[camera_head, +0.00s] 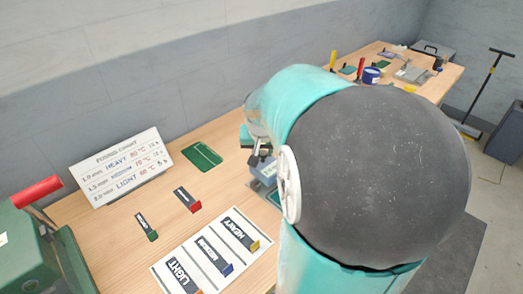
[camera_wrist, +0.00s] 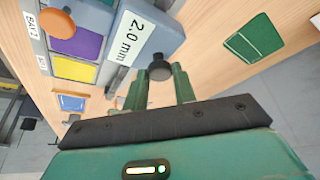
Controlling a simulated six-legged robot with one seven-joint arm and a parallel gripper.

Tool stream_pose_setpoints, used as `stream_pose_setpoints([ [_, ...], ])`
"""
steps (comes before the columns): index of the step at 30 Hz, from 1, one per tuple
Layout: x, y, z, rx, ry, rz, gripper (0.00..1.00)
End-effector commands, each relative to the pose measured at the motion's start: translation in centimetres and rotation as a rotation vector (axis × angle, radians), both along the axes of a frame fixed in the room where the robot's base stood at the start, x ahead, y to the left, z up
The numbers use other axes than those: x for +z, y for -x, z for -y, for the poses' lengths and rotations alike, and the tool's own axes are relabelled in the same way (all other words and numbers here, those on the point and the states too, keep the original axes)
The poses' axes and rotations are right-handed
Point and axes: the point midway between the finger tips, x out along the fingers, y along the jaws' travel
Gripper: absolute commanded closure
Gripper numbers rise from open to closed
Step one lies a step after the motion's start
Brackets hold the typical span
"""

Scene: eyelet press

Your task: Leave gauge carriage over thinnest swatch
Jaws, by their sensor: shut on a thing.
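In the wrist view my gripper (camera_wrist: 158,82) has its two green fingers closed around a dark round knob (camera_wrist: 159,67). The knob adjoins a blue-grey block, seemingly the gauge carriage (camera_wrist: 160,30), with a white label (camera_wrist: 129,38) reading "2.0 mm". Left of it is a grey rack with a purple swatch (camera_wrist: 76,44) and a yellow swatch (camera_wrist: 70,70). An orange knob (camera_wrist: 58,22) stands over the rack's upper left part. What lies under the carriage is hidden. In the head view my arm covers most of this; a blue-grey part (camera_head: 263,170) shows beside it.
A sign (camera_head: 123,167) lists thicknesses with heavy and light rows. A white card (camera_head: 212,252) holds LIGHT, MEDIUM and HEAVY tags. Loose tags and a green mat (camera_head: 202,157) lie on the bench. A green press with a red handle (camera_head: 36,191) stands left. Another table (camera_head: 440,88) stands behind.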

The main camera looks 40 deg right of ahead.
Motion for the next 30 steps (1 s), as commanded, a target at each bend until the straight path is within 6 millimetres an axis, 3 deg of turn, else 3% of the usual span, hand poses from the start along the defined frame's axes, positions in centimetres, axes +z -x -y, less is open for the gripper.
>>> stream_pose_setpoints([
  [14, -0.01, -0.16, -0.22, 0.007, -0.008, -0.003, 1.0],
  [15, -0.02, -0.16, -0.26, 0.007, -0.008, -0.003, 0.7],
  [18, -0.02, -0.13, -0.25, 0.007, -0.008, -0.003, 0.52],
  [30, 0.73, 0.08, -0.48, 0.005, -0.005, 0.0, 0.52],
])
